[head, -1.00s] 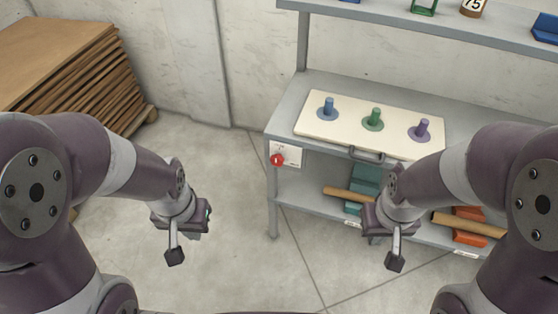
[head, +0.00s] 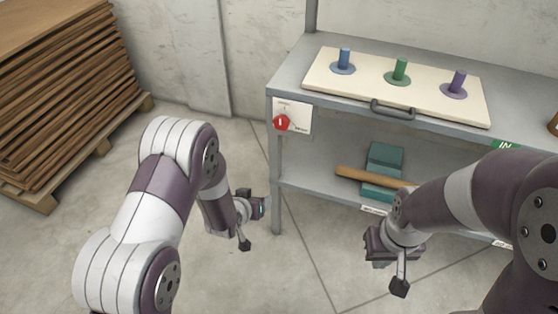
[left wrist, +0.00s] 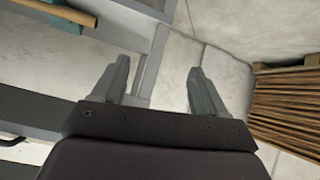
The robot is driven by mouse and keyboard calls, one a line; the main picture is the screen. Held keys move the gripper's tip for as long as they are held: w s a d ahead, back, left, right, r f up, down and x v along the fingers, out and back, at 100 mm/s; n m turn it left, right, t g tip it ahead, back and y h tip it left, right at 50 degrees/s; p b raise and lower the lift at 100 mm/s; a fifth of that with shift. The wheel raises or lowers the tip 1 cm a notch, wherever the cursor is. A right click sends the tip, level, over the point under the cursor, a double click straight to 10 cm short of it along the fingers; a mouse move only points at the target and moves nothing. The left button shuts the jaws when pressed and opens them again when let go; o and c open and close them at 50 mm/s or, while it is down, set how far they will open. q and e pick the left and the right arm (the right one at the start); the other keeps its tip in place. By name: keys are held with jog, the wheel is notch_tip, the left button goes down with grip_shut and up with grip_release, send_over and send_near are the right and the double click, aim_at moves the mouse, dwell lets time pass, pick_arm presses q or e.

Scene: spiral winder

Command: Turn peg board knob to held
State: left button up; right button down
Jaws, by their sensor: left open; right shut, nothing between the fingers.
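The red knob (head: 282,122) sits on a white label plate (head: 303,116) at the left front end of the shelf unit. A pale mark shows on the knob; the plate's lettering is too small to read. The peg board (head: 440,101) lies on the shelf top behind it, with blue, green and purple pegs. My left gripper (head: 263,207) is below the knob, apart from it, near the shelf leg. In the left wrist view its fingers (left wrist: 160,85) are open and empty. My right gripper (head: 384,246) is shut and empty, in front of the lower shelf.
The shelf unit's left leg (head: 276,190) stands close to my left gripper. A grey handle (head: 392,111) sticks out at the board's front. Teal blocks (head: 384,160) and a wooden rod (head: 362,176) lie on the lower shelf. Stacked boards (head: 70,100) stand at the left.

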pick_arm(q)
jog(key=w+d+r+t+h, duration=0.1)
jog(key=w+d+r+t, duration=0.1)
jog(key=w+r+t, duration=0.15)
jog(key=n+t+h+p, duration=0.1)
jog(key=t+h, duration=0.1)
jog(key=t, duration=0.2)
send_near(280, 123)
jog(key=b+x, duration=0.2)
jog(key=x, duration=0.6)
jog(key=shift+f, duration=0.1)
jog(key=shift+w+d, duration=0.15)
jog(key=shift+w, duration=0.55)
jog(key=c, duration=1.1)
pick_arm(e)
jog(key=shift+s+f, duration=0.2)
jog(key=shift+f, duration=0.9)
